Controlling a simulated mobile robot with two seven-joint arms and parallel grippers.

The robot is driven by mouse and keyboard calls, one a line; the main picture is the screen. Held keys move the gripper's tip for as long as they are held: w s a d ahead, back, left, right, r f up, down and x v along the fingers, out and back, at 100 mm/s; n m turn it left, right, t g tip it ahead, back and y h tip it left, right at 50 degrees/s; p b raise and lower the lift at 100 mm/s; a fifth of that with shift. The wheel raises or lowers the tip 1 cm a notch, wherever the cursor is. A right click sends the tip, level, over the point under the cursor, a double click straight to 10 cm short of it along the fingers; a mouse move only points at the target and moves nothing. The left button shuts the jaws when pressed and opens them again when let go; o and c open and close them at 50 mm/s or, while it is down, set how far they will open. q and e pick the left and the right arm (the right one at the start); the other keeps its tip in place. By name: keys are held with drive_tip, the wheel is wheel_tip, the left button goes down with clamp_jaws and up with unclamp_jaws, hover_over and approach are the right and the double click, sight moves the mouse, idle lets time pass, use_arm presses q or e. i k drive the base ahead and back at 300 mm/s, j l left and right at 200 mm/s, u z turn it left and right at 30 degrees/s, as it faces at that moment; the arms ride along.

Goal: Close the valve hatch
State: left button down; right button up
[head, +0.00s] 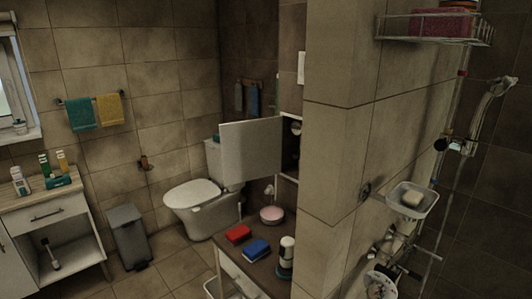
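The valve hatch door (252,152) is a flat pale panel in the middle of the head view. It stands swung open to the left from the side of the tiled wall. Behind its right edge the dark hatch opening (291,143) shows, with a small light round fitting in its upper part; the details are too small to tell. The door covers part of the toilet tank behind it. Neither of my grippers is in view.
Below the hatch a counter (262,268) holds a red sponge (238,234), a blue sponge (257,248), a bottle (287,253) and a pink round dish (271,214). A tiled wall corner (330,150) stands right of the hatch. A toilet (198,205) and bin (127,236) stand left.

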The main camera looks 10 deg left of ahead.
sight(250, 151)
drive_tip(key=i+j+z, duration=0.1)
drive_tip(key=z, duration=0.95)
drive_tip(key=j+z, duration=0.6)
drive_tip(key=j, duration=0.25)
drive_tip(key=j+z, duration=0.15)
drive_tip(key=j, duration=0.35)
drive_tip(key=k+j+z, duration=0.2)
drive_tip(key=j, duration=0.3)
drive_tip(key=j+z, duration=0.15)
drive_tip(key=j, duration=0.35)
drive_tip(key=k+j+z, duration=0.15)
drive_tip(key=j, duration=0.35)
drive_tip(key=k+j, duration=0.1)
drive_tip(key=j, duration=0.3)
drive_tip(key=k+j, duration=0.1)
drive_tip(key=j, duration=0.3)
drive_tip(key=k+j, duration=0.1)
drive_tip(key=j, duration=0.25)
drive_tip(key=k+j+z, duration=0.1)
drive_tip(key=j, duration=0.3)
drive_tip(key=k+j, duration=0.1)
drive_tip(key=j, duration=0.3)
drive_tip(key=k+j, duration=0.1)
drive_tip(key=j, duration=0.3)
drive_tip(key=i+l+z, duration=0.1)
